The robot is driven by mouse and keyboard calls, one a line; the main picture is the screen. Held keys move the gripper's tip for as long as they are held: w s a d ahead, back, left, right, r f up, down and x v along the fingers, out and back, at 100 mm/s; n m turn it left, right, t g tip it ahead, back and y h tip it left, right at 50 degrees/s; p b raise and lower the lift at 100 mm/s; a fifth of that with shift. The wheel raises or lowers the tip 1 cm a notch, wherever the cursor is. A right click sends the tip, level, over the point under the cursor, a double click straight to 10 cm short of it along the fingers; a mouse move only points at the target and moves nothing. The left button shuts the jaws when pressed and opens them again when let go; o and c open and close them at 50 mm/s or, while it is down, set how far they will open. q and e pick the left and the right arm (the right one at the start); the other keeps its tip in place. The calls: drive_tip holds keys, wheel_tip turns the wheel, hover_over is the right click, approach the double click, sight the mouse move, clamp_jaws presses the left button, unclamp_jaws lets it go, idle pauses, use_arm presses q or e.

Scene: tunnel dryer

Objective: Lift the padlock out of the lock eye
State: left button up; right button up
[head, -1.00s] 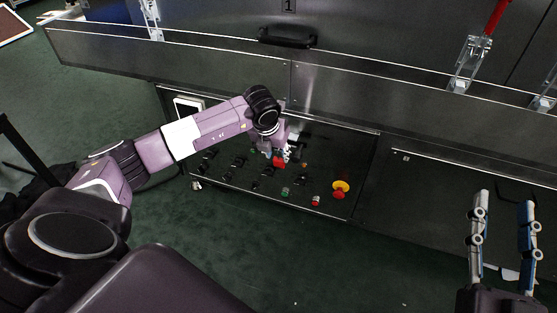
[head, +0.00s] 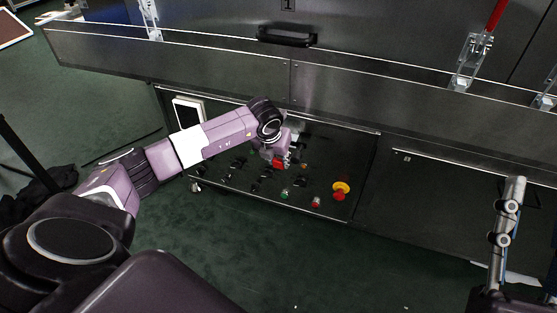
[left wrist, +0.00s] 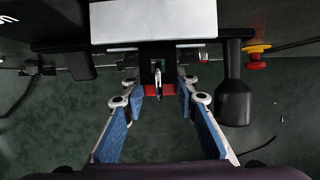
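The red padlock (head: 279,164) is at the control panel, partly hidden by my left gripper (head: 284,150) in the head view. In the left wrist view the padlock's red body (left wrist: 153,91) and its metal shackle are between the two blue-padded fingers of my left gripper (left wrist: 160,88). The fingers are apart, with a narrow gap showing on each side of the red body. The lock eye is not clearly visible. My right gripper (head: 534,188) is open and empty at the lower right, partly cut off by the picture edge.
The dark panel carries several black switches, a green button (head: 285,195), a red button (head: 316,202) and a yellow-red emergency stop (head: 341,190). In the wrist view, a black knob-like part (left wrist: 235,98) stands right of the fingers. A metal ledge (head: 340,94) runs above. Green floor is clear in front.

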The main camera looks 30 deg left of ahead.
use_arm(q)
drive_tip(key=shift+c, duration=1.2)
drive_tip(key=o, duration=0.5)
drive_tip(key=c, duration=0.4)
drive_tip(key=shift+o, duration=0.2)
drive_tip(key=shift+s+r+p, duration=0.1)
drive_tip(key=shift+r+p, duration=0.2)
drive_tip(key=shift+r, duration=0.05)
use_arm(e)
drive_tip(key=shift+w+a+f+g, duration=0.1)
drive_tip(key=shift+w+f+g, duration=0.75)
drive_tip(key=shift+f, duration=0.25)
use_arm(q)
drive_tip(key=shift+r+p, duration=0.35)
use_arm(e)
drive_tip(key=shift+w+f+g+h, duration=0.2)
drive_tip(key=shift+w+f+g, duration=0.2)
drive_tip(key=shift+f, duration=0.3)
drive_tip(key=shift+w+f+g+h, duration=0.2)
drive_tip(key=shift+w+f+g, duration=0.15)
drive_tip(key=shift+f, duration=0.3)
